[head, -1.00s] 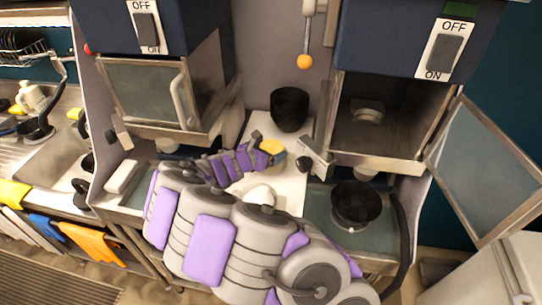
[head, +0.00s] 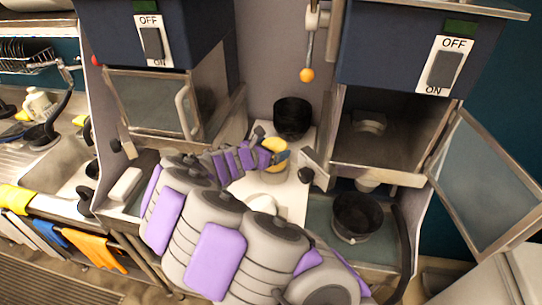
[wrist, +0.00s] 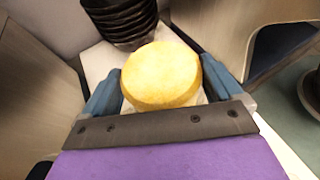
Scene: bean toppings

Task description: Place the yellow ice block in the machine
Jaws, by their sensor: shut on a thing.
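The yellow ice block (wrist: 162,74), a thick round disc, is between the two fingers of my gripper (wrist: 162,95) in the wrist view. In the head view the yellow ice block (head: 273,146) shows at the end of my gripper (head: 270,156), over the white counter between the machines. My gripper is shut on it. The right machine (head: 372,132) has its glass door (head: 487,178) swung open to the right, with a round fitting (head: 369,122) inside the chamber. The left machine's door (head: 148,103) is shut.
Dark stacked bowls (head: 293,118) stand just behind my gripper. A dark pot (head: 356,215) sits below the right machine. A lever with an orange knob (head: 306,75) hangs between the machines. A sink (head: 50,165) is at the left.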

